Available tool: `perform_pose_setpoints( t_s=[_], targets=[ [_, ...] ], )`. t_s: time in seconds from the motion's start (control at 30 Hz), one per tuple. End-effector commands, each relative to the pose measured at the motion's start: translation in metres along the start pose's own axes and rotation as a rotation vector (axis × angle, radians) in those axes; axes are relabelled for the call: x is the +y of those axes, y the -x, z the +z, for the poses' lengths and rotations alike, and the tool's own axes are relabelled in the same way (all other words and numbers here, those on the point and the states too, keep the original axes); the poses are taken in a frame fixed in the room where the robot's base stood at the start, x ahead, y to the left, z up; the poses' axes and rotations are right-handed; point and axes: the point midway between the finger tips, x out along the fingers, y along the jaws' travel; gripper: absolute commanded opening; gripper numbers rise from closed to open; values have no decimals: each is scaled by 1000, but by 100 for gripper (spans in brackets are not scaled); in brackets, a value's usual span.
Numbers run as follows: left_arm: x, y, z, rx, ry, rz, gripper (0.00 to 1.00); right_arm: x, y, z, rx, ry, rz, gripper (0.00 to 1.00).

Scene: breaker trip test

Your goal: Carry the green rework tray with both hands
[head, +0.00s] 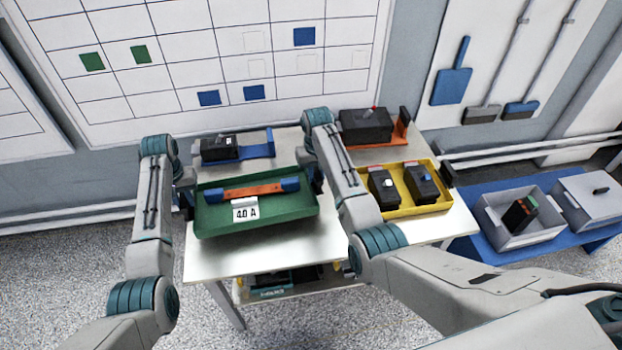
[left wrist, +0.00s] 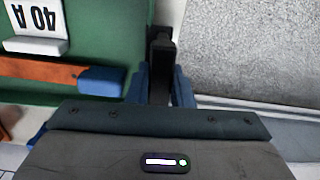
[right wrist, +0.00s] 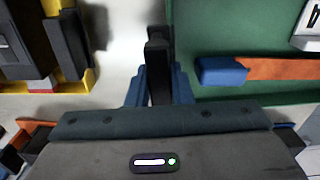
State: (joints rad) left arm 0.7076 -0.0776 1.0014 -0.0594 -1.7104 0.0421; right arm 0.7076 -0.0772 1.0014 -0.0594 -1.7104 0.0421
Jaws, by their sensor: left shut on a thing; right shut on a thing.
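The green rework tray (head: 290,211) is over the left part of the white table, between my two grippers. In it are an orange bar with blue ends (head: 252,190) and a white "40 A" label (head: 246,213). My left gripper (head: 187,194) is shut on the tray's black left handle, which shows between its blue fingers in the left wrist view (left wrist: 160,62). My right gripper (head: 317,180) is shut on the black right handle, seen in the right wrist view (right wrist: 157,62). The tray looks about level. I cannot tell if its underside touches the table.
A yellow tray (head: 403,207) with two black breakers is right of the green tray on the table (head: 265,252). Behind stand a blue holder (head: 257,143) and an orange holder (head: 402,132), each with a black device. Grey bins (head: 525,236) sit on a blue bench at right.

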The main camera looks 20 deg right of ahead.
Motion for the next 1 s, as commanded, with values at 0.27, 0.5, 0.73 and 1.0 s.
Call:
perform_pose_setpoints(
  t_s=[0.27,0.5,0.73,1.0],
  targets=[
    [0,1,0,2,0,0,0,-1,2,0,2,0,-1,0],
    [0,1,0,2,0,0,0,0,1,0,2,0,-1,0],
    [0,-5,0,2,0,0,0,0,-5,0,2,0,-1,0],
    [0,-19,0,2,0,0,0,0,-19,0,2,0,-1,0]
  ],
)
